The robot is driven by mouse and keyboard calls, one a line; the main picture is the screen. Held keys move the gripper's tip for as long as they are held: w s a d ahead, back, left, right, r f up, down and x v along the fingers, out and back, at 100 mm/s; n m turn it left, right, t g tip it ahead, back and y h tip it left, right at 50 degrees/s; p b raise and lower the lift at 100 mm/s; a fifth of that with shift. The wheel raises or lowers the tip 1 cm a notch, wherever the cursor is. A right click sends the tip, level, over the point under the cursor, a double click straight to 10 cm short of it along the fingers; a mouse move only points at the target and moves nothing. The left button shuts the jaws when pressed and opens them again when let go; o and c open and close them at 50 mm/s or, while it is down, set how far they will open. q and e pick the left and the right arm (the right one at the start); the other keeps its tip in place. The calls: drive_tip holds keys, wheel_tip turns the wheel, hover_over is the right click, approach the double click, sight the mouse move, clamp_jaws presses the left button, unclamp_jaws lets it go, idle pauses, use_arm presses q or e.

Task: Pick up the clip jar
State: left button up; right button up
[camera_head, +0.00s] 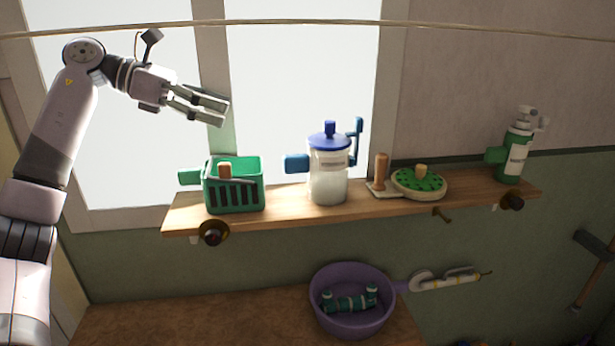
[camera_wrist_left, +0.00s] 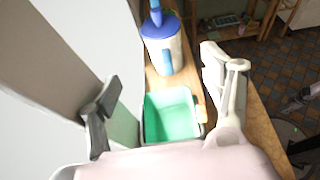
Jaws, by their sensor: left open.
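The clip jar (camera_head: 328,180) is a whitish, see-through jar with a blue lid, a blue knob on top and blue fittings at its sides. It stands upright on the wooden shelf in front of the window. My left gripper (camera_head: 222,112) is open and empty, up and to the left of the jar, apart from it. In the left wrist view the jar (camera_wrist_left: 164,55) stands beyond the green basket, and my left gripper's fingers (camera_wrist_left: 158,78) spread to either side. My right gripper does not show.
A green basket (camera_head: 234,190) stands on the shelf (camera_head: 290,207) left of the jar. Right of it are a wooden-handled tool (camera_head: 381,170), a green round lid-like piece (camera_head: 419,184) and a green bottle (camera_head: 515,155). A purple basin (camera_head: 352,322) holding a pipe-like piece sits below.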

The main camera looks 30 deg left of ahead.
use_arm(q)
wheel_tip(320, 180, down, 3)
drive_tip(key=b, duration=0.3)
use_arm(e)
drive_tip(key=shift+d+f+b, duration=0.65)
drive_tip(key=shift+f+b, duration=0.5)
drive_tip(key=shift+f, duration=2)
use_arm(q)
drive_tip(key=p, duration=0.2)
approach(308, 162)
drive_tip(key=w+d+f, duration=0.1)
drive_tip(key=w+d, duration=0.1)
drive_tip(key=w, duration=0.1)
drive_tip(key=shift+d+f, duration=0.15)
drive_tip(key=shift+f, duration=0.25)
drive_tip(key=shift+w+d+f+p, duration=0.15)
drive_tip(key=shift+w+d+p, duration=0.1)
drive_tip(key=shift+d+p, duration=0.1)
drive_tip(key=p+x, duration=0.2)
drive_tip(key=x, duration=0.2)
drive_tip(key=shift+w+d+f, duration=0.1)
drive_tip(key=shift+w, duration=0.15)
drive_tip(key=shift+w+d+f, duration=0.1)
drive_tip(key=shift+d+f, duration=0.05)
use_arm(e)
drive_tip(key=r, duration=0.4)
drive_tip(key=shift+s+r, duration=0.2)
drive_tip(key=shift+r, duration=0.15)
use_arm(q)
drive_tip(key=shift+c, duration=0.4)
